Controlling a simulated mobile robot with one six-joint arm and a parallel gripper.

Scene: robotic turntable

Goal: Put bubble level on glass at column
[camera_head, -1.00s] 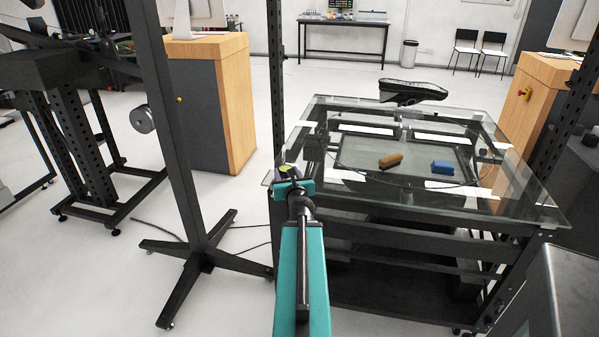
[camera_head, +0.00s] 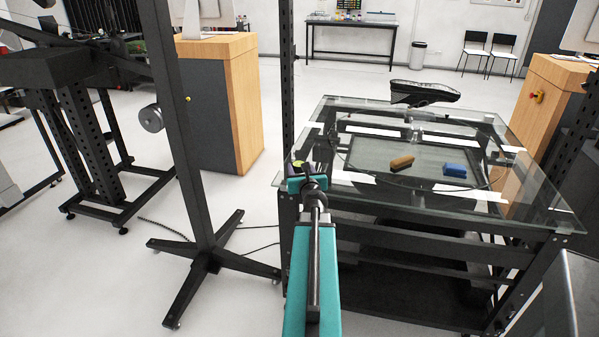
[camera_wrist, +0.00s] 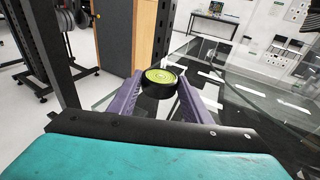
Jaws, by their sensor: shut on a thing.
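The bubble level is a small round black puck with a yellow-green top (camera_wrist: 160,77). In the wrist view it sits between the two purple fingers of my gripper (camera_wrist: 160,98), which is shut on it. In the head view my gripper (camera_head: 302,172) is at the left front corner of the glass-topped table, and the bubble level shows there as a small yellow-green spot. The glass (camera_head: 320,195) is a clear tabletop on a dark frame. The gap between the level and the glass is hard to judge. The column (camera_head: 289,80) is a dark perforated upright behind the table's left edge.
A brown block (camera_head: 402,163) and a blue block (camera_head: 455,170) lie on the middle of the table. A black device (camera_head: 424,93) is at its back. A dark stand (camera_head: 185,130) with spread feet is to the left. The glass near my gripper looks clear.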

